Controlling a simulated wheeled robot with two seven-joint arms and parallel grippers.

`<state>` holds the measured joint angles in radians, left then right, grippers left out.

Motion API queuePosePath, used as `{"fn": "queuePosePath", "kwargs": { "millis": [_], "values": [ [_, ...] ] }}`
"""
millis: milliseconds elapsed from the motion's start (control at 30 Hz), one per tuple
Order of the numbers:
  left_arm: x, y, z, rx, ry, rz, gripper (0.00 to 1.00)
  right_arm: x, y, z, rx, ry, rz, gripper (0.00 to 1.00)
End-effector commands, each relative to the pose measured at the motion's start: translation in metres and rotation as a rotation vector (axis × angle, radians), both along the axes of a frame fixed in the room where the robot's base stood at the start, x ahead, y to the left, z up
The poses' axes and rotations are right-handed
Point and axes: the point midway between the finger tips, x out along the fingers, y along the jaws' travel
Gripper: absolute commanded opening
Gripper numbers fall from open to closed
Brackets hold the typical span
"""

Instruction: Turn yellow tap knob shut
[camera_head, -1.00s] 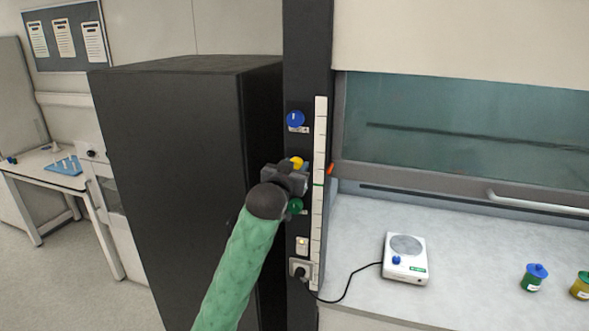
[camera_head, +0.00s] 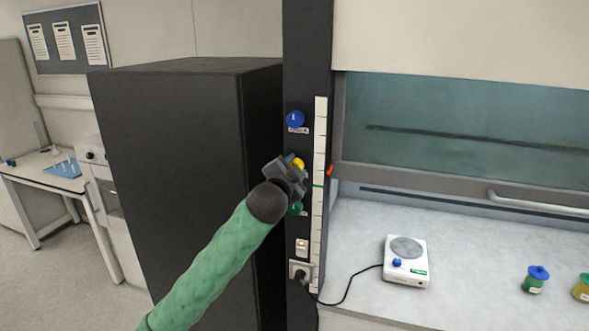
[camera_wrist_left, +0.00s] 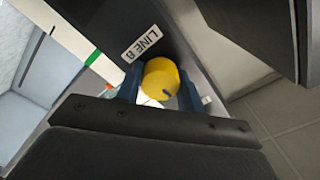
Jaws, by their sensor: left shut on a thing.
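The yellow tap knob (camera_head: 298,162) is on the dark post of the fume hood, between a blue knob (camera_head: 295,119) above and a green knob (camera_head: 297,209) below. My left gripper (camera_head: 290,166) is at the yellow knob and partly covers it in the head view. In the left wrist view the yellow knob (camera_wrist_left: 161,78) sits between the two fingers of my left gripper (camera_wrist_left: 160,88), which is shut on it. A dark mark shows on the knob's face. A label reading "LINE" and one more character (camera_wrist_left: 142,43) is beside it. My right gripper is not in view.
A white strip (camera_head: 320,190) runs down the post beside the knobs. A switch (camera_head: 301,246) and a plugged socket (camera_head: 300,270) are below. A tall black cabinet (camera_head: 185,190) stands left. The hood bench holds a white hotplate (camera_head: 406,260) and lidded jars (camera_head: 536,279).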

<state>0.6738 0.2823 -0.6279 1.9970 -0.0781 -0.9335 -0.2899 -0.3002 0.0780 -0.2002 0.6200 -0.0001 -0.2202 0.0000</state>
Motion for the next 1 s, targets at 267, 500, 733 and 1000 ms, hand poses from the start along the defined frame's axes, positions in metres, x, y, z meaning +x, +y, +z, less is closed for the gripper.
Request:
{"fn": "queuePosePath", "kwargs": {
  "millis": [267,500,733,1000],
  "values": [
    [-0.0003,-0.0006,-0.0008,0.072,-0.022,-0.001,0.15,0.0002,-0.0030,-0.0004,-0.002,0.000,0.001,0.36],
    [-0.0003,-0.0006,-0.0008,0.083,-0.026,-0.001,0.15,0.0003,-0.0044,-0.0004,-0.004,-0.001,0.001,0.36],
    [-0.0003,-0.0006,-0.0009,0.082,-0.026,-0.001,0.15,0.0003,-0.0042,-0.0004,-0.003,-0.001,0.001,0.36],
    [-0.0002,-0.0004,-0.0006,0.082,-0.026,-0.001,0.59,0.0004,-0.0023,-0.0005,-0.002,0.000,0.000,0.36]
  ]
}}
